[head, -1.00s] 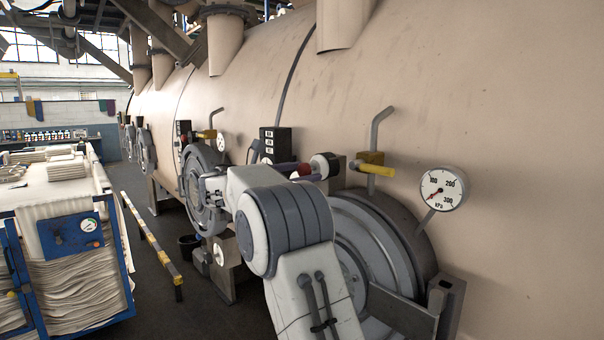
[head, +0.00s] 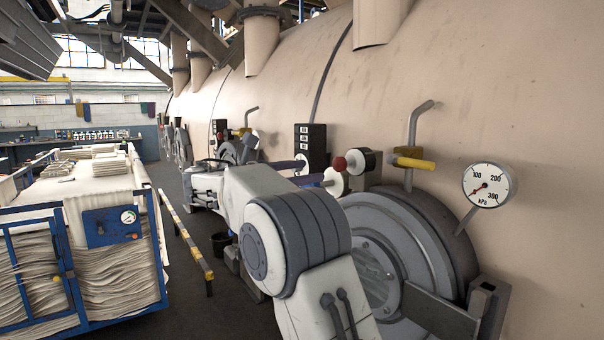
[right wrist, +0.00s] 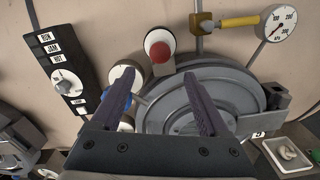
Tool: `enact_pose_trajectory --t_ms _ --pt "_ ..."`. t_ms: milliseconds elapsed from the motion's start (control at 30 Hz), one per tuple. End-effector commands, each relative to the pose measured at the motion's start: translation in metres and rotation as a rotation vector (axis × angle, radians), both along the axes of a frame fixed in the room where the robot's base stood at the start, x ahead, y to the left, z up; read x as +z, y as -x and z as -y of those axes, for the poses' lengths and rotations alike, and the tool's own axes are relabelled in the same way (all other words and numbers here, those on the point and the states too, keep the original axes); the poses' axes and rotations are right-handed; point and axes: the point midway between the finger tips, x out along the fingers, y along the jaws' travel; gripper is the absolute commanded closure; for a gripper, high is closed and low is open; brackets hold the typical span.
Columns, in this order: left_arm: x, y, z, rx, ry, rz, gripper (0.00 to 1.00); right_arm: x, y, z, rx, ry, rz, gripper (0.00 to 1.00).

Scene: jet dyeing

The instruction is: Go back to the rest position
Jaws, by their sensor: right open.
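My right gripper (head: 315,172) is in the head view, its dark purple fingers partly hidden behind my own white arm. It also shows in the right wrist view (right wrist: 157,76), open with nothing between its fingertips. The fingers point towards the large beige dyeing vessel (head: 440,110). A white knob (head: 335,182) is close to the fingertips; contact cannot be told. A red ball-shaped knob (head: 339,163) is just beyond them, and it shows in the right wrist view (right wrist: 158,51). The round grey door (head: 415,235) is to the right. My left gripper is not in view.
A black control box (head: 310,146), a yellow-handled valve (head: 413,163) and a pressure gauge (head: 488,185) stick out from the vessel. A blue-framed cart (head: 153,235) with folded fabric is at left. A yellow-black barrier rail (head: 186,237) borders the open floor aisle.

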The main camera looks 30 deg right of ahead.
Motion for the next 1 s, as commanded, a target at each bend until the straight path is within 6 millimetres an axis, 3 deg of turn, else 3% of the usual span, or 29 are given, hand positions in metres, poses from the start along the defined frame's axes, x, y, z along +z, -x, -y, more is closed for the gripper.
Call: enact_pose_trajectory --t_ms 233,333,433,533,667,767,900,1000 --pt "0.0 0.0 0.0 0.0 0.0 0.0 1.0 -0.001 0.0 -0.001 0.003 -0.005 0.001 0.22" --pt "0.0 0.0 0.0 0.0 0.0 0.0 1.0 -0.015 0.001 -0.012 0.043 -0.068 0.015 0.22" --pt "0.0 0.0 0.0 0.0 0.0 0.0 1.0 -0.05 0.009 -0.04 0.119 -0.228 0.051 0.22" --pt "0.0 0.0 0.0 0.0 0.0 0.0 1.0 -0.101 0.031 -0.083 0.182 -0.463 0.103 0.22" --pt "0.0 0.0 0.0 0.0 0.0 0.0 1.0 -0.166 0.079 -0.143 0.183 -0.779 0.172 0.22" --pt "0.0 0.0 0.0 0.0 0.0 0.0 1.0 -0.208 0.126 -0.187 0.123 -1.004 0.22 0.22" --pt "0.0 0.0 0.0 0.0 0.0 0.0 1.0 -0.258 0.204 -0.241 -0.049 -1.285 0.289 0.22" --pt "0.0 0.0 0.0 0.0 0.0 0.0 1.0 -0.284 0.259 -0.27 -0.217 -1.439 0.339 0.22"
